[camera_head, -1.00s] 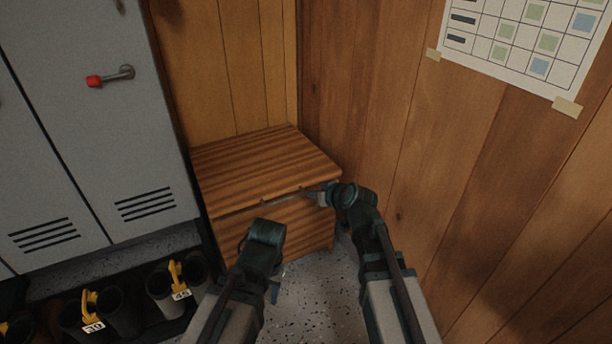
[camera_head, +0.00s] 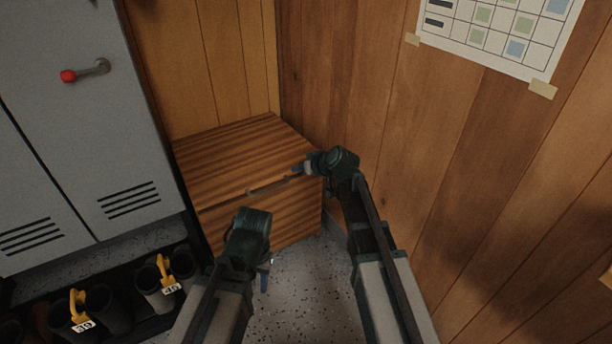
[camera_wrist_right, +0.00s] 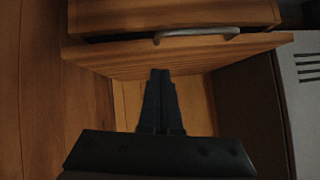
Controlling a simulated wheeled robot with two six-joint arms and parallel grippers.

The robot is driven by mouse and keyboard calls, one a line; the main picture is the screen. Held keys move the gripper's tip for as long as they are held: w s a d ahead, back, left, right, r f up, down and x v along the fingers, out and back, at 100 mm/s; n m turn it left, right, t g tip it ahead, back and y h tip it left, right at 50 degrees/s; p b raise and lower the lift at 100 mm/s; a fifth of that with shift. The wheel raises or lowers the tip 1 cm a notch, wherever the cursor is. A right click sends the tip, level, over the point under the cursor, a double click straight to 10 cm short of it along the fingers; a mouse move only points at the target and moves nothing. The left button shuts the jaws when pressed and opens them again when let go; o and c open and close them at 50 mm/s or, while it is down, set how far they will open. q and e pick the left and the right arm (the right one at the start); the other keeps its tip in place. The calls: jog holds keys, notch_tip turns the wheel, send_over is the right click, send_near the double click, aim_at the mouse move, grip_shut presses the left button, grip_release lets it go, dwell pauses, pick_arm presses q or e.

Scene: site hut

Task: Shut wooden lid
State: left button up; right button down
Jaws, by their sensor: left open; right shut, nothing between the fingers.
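The wooden chest (camera_head: 285,222) stands in the corner, and its striped lid (camera_head: 235,155) lies flat or nearly flat over it. A grey handle (camera_head: 268,186) is on the lid's front edge. The lid (camera_wrist_right: 110,57) and handle (camera_wrist_right: 195,33) also show in the right wrist view, with a dark line between lid and chest front; I cannot tell if it is a gap or shadow. My right gripper (camera_head: 297,170) is shut and empty at the lid's front right part; its fingertips (camera_wrist_right: 160,73) overlap the lid, contact unclear. My left gripper (camera_head: 265,276) is open, pointing down in front of the chest.
Grey lockers (camera_head: 85,120) stand left of the chest. Boots (camera_head: 105,305) with yellow tags sit on a dark rack at lower left. A plank wall (camera_head: 440,170) with a chart (camera_head: 500,30) is close on the right. Speckled floor (camera_head: 300,290) is free in front.

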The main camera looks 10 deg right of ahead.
jog(key=shift+w+a+f+b, duration=0.3)
jog(key=shift+f+b, duration=0.4)
jog(key=shift+f, duration=0.2)
jog(key=shift+w+a+f+b, duration=0.25)
jog(key=shift+a+f+b, duration=0.1)
jog(key=shift+f+b, duration=0.45)
jog(key=shift+w+a+f+b, duration=0.3)
jog(key=shift+f+b, duration=0.35)
jog(key=shift+f, duration=0.3)
jog(key=f+b, duration=0.4)
jog(key=b, duration=0.1)
jog(key=shift+s+f, duration=0.2)
jog(key=shift+f, duration=0.15)
jog(key=shift+r, duration=0.1)
